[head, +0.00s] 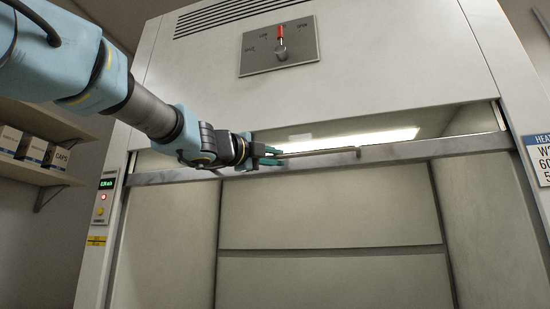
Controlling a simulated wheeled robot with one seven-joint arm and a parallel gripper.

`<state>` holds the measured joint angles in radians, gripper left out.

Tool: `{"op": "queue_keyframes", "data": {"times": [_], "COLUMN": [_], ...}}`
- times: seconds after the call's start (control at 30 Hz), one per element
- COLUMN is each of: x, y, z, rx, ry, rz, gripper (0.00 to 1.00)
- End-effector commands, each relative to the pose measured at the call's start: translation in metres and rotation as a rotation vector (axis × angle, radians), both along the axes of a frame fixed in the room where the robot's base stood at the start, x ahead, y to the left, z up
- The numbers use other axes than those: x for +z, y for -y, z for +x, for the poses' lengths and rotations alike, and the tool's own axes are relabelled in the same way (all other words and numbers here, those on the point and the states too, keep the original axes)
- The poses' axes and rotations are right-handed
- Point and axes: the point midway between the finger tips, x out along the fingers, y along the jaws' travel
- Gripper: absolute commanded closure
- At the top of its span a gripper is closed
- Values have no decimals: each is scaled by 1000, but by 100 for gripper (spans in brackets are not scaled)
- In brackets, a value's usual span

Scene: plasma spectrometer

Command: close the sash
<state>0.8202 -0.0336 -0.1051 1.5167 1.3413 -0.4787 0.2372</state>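The sash is a pane in a grey metal frame, raised high in the hood front. Its bottom rail (410,151) runs across the picture, with a lit strip of glass (440,125) above it. A thin horizontal bar handle (320,152) stands out from the rail. My gripper (270,156) comes from the upper left and its teal fingertips are at the left part of the handle. The fingers lie above and below the bar's line, but I cannot tell whether they press on it. The handle's left end is hidden by the gripper.
The hood's opening below the rail shows pale inner back panels (330,208). A plate with a red-tipped lever (280,45) is above the sash. A small control panel (102,201) is on the left post, a sign (540,158) on the right. Shelves with boxes (33,149) stand at left.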

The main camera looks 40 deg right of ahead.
Motion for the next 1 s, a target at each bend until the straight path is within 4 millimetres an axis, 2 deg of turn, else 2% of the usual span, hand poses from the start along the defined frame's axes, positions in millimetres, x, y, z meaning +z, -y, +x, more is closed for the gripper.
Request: {"op": "queue_keyframes", "data": {"times": [0.03, 0.17, 1.0], "x": [0, 0, -1], "y": [0, 0, 0], "z": [0, 0, 0], "rx": [0, 0, 1], "ry": [0, 0, 0], "rz": [0, 0, 1], "gripper": [87, 100, 100]}}
